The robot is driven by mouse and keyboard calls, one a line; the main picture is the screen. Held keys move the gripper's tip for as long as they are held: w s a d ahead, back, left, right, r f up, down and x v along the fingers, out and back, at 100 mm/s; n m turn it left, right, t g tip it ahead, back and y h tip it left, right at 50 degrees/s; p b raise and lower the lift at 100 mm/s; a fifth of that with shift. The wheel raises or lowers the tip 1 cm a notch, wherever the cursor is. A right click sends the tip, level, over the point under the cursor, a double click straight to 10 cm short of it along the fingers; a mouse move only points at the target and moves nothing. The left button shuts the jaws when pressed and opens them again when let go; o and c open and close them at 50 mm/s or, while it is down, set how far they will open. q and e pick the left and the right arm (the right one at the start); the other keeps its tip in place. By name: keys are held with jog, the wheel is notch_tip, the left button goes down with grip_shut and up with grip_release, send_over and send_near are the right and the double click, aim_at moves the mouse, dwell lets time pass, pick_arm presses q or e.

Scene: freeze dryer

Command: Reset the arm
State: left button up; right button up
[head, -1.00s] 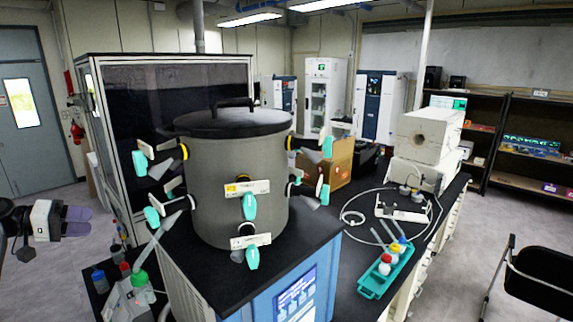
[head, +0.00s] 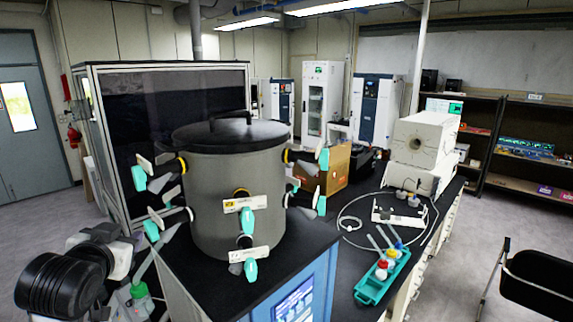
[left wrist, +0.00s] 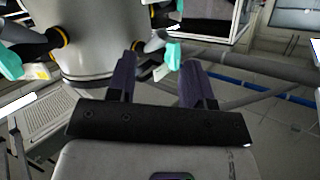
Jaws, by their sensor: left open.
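My left arm comes in at the lower left of the head view. Its white gripper body (head: 121,260) is left of the freeze dryer's grey drum (head: 235,200), near the lower left valves; the fingers are hard to make out there. In the left wrist view my left gripper (left wrist: 158,75) has its two dark purple fingers spread, with nothing held between them. The drum (left wrist: 100,35) stands beyond the left finger, and a teal valve handle (left wrist: 173,55) shows beyond the gap. My right gripper is in neither view.
Several teal-handled valves stick out around the drum. A teal rack (head: 384,275) and a white furnace (head: 425,140) are on the black bench at right. Open floor lies at far left.

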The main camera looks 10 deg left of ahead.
pick_arm(q)
jog(key=s+d+f+m+g+h+p, duration=0.1)
jog(key=s+d+f, duration=0.4)
jog(key=f, duration=0.2)
jog(key=s+d+f+m+g+h+p, duration=0.1)
jog(key=s+d+f+p, duration=0.1)
jog(key=s+d+f, duration=0.45)
jog(key=s+d+f+g+h+p, duration=0.2)
jog(key=s+f+g, duration=0.6)
jog(key=s+f, duration=1.5)
jog(key=shift+s+d+f+g+p, duration=0.35)
jog(key=shift+s+d+p, duration=0.4)
jog(key=shift+d+p, duration=0.3)
